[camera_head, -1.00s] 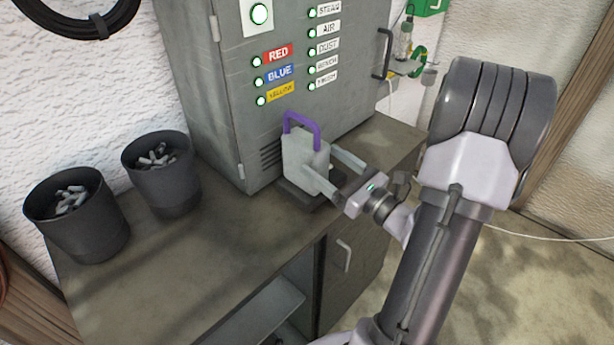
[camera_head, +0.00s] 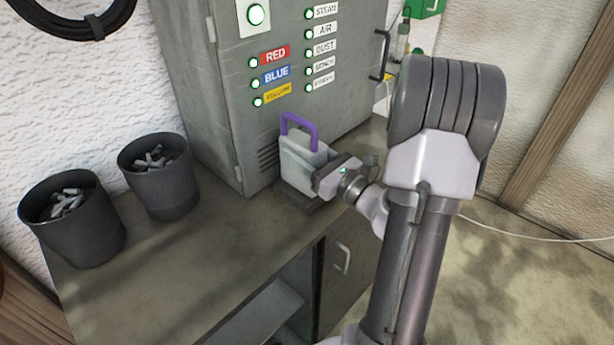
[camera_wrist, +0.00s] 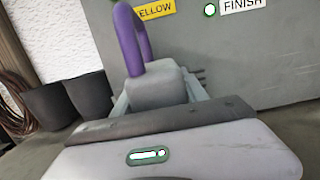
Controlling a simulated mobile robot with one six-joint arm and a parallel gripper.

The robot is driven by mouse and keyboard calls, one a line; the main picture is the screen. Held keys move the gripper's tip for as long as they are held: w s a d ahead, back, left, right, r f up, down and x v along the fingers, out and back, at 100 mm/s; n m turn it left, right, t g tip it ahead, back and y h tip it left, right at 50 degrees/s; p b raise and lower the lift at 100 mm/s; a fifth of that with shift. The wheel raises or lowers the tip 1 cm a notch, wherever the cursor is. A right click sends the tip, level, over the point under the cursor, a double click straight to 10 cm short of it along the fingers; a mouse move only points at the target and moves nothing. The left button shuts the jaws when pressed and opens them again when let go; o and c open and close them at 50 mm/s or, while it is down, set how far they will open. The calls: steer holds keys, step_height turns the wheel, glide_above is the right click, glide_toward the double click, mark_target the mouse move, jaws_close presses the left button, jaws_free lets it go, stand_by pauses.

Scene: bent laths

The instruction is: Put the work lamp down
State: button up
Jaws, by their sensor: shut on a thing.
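The work lamp (camera_head: 298,160) is a pale grey block with a purple handle on top. It stands roughly upright at a dark flat base on the bench (camera_head: 190,270), close in front of the grey cabinet. I cannot tell whether its underside touches the base. My gripper (camera_head: 322,172) comes from the right and is shut on the lamp's body. In the wrist view the lamp (camera_wrist: 155,88) sits between my two fingers (camera_wrist: 158,100), its purple handle rising above them. The lamp's lower part is hidden there by my gripper.
The grey cabinet (camera_head: 215,130) with lit, labelled indicators stands right behind the lamp. Two dark bins (camera_head: 162,190) with pale scraps stand at the left of the bench. The bench top between bins and lamp is clear.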

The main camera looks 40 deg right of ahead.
jaws_close()
steer(key=shift+r, duration=0.1)
